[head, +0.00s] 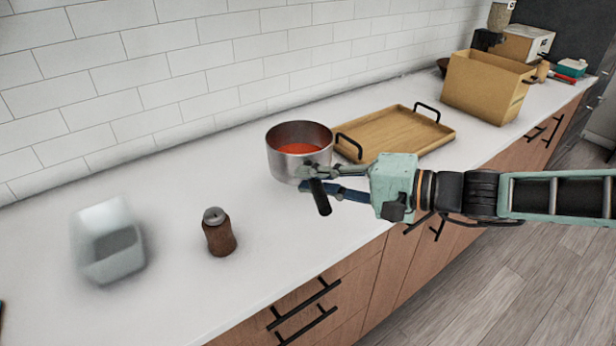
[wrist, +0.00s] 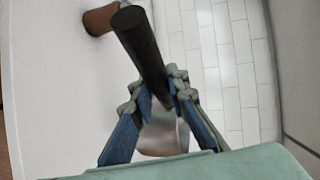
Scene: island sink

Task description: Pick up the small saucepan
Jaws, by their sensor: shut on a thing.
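The small saucepan (head: 283,157) is a round metal pot with an orange-red inside and a black handle (head: 320,197). In the head view it is upright, above or on the white counter; I cannot tell whether its base touches. My gripper (head: 318,180) comes from the right and is shut on the handle. In the wrist view the black handle (wrist: 143,45) passes between the two fingers of my gripper (wrist: 160,88). Part of the metal pot (wrist: 160,138) shows beyond the fingers, and the rest is hidden.
A wooden tray (head: 432,146) with black handles stands close behind the saucepan. A brown shaker (head: 219,236) and a pale, blurred container (head: 108,265) stand to the left. A tan box (head: 487,92) is at the back right. The counter (head: 170,300) is clear at the front left.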

